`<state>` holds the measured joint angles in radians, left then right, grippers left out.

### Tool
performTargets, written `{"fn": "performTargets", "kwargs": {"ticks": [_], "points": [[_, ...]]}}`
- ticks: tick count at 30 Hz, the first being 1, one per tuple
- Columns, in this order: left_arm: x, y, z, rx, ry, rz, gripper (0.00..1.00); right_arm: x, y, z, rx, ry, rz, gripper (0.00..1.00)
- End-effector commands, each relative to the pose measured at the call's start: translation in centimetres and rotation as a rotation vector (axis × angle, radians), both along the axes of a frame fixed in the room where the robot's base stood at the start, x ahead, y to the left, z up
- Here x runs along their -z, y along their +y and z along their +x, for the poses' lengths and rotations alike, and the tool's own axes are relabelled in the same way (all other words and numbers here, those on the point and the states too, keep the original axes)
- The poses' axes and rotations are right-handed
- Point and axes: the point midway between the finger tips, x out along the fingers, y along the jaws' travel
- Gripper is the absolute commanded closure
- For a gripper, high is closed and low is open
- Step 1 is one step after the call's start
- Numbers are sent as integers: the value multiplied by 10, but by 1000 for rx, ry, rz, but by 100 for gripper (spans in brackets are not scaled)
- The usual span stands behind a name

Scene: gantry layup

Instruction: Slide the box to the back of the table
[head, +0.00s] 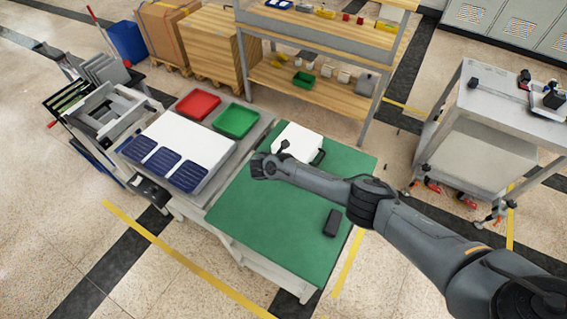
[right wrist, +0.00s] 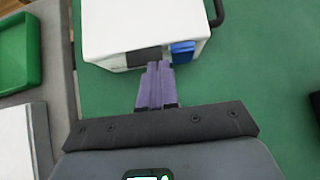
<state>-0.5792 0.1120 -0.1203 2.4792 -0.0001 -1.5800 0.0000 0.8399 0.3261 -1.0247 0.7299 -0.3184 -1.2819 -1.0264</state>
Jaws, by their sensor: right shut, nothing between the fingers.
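The white box (head: 299,140) stands on the green table (head: 265,215) near its back edge. The right wrist view shows the white box (right wrist: 145,28) close up, with a dark panel and a blue part low on its near face. My right gripper (head: 284,147) is at the near side of the box. In the right wrist view its purple fingers (right wrist: 158,66) are shut with nothing between them. Their tips overlap the box's lower near face; I cannot tell whether they touch it. My left gripper is not in view.
A dark block (head: 332,222) lies on the table's right part. Left of the table, a bench holds a red tray (head: 198,104), a green tray (head: 235,121) and a white board with blue panels (head: 190,135). A wooden shelf (head: 315,90) stands behind. The table's front is clear.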

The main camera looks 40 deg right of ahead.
Motion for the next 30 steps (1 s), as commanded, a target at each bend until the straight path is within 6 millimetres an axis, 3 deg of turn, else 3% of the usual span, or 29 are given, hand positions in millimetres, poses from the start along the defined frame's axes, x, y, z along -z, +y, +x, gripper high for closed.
{"fn": "performTargets", "kwargs": {"ticks": [5, 11, 22, 30], "points": [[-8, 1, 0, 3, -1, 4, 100, -1, 8, -5, 0, 3, 0, 100], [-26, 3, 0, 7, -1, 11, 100, -5, 34, -18, 4, 1, 2, 100], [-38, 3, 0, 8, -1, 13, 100, -51, 79, -35, 7, -2, 3, 100], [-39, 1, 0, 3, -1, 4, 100, -68, 96, -42, 8, 0, 2, 100]]}}
